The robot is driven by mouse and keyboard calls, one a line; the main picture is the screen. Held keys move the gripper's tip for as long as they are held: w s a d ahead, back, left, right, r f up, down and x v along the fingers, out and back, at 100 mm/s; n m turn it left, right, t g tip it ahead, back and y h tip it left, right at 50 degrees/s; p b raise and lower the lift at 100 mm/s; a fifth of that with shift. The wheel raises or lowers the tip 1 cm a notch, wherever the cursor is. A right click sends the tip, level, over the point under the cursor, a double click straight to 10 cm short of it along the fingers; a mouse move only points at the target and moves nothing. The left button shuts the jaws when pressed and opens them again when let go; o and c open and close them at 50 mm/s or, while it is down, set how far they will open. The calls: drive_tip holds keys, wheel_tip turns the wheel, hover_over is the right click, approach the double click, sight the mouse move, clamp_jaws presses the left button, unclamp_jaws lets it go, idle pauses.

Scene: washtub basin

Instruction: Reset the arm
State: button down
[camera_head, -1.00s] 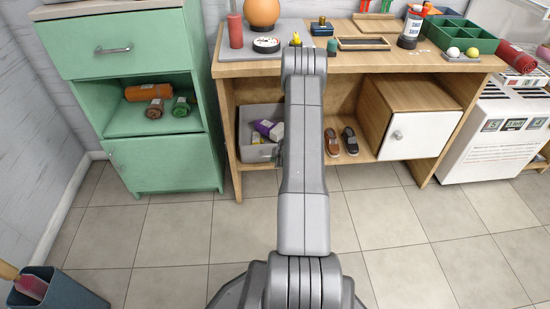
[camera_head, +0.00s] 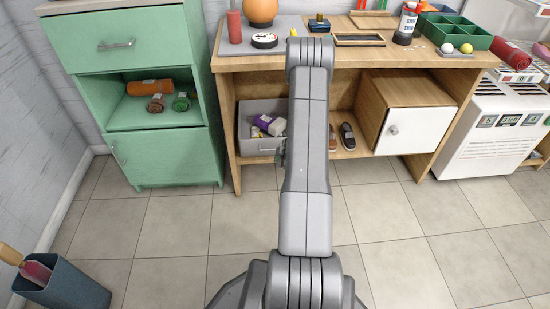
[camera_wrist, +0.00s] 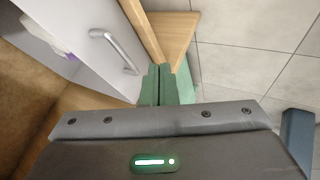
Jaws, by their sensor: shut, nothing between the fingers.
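My grey arm rises through the middle of the head view and hides most of what is behind it. In the wrist view my gripper (camera_wrist: 159,84) shows two green-tinted fingers pressed together with nothing between them. In that view it is in front of a light grey bin (camera_wrist: 85,50) with a metal handle (camera_wrist: 115,50) and a wooden desk leg (camera_wrist: 152,30).
A wooden desk (camera_head: 236,65) holds several items on top. The grey bin, shoes (camera_head: 347,137) and a white-doored box (camera_head: 415,125) are on its lower shelf. Tiled floor is open in front.

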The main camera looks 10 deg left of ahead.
drive_tip(key=p+v, duration=0.1)
drive_tip(key=v, duration=0.4)
drive_tip(key=shift+s+d+r, duration=0.2)
drive_tip(key=shift+r, duration=0.1)
